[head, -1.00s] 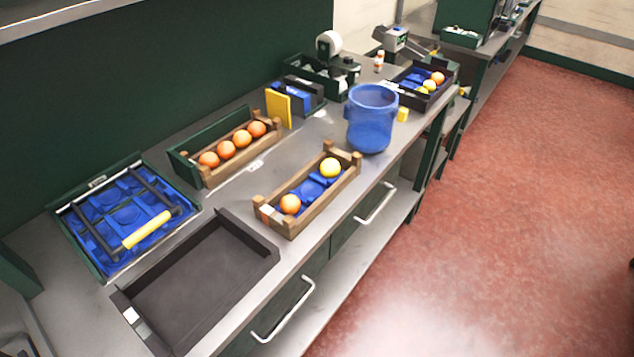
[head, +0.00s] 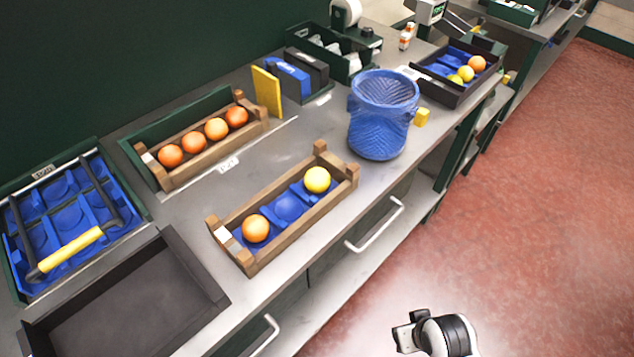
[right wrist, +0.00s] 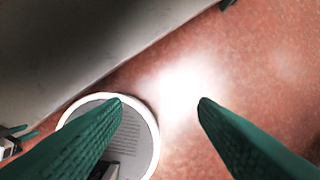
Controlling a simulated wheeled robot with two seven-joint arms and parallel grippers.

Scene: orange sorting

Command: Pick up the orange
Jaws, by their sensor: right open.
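An orange (head: 256,228) sits in the near end of a small wooden crate (head: 296,232) with a blue insert, in the middle of the bench. A yellow fruit (head: 317,179) sits at the crate's far end, with an empty blue pocket between. Several more oranges (head: 216,129) stand in a row in a second wooden crate (head: 187,176) behind. Part of my right arm shows at the bottom of the head view, over the floor, away from the crates. In the right wrist view my right gripper (right wrist: 160,104) is open and empty above the red floor. My left gripper is out of view.
A dark empty tray (head: 130,310) and a blue-lined box (head: 70,215) with a yellow-handled bar lie at left. A blue bin (head: 382,120) stands right of the front crate. A black crate (head: 455,93) with fruit is beyond it. Drawer handles (head: 376,228) stick out from the bench front.

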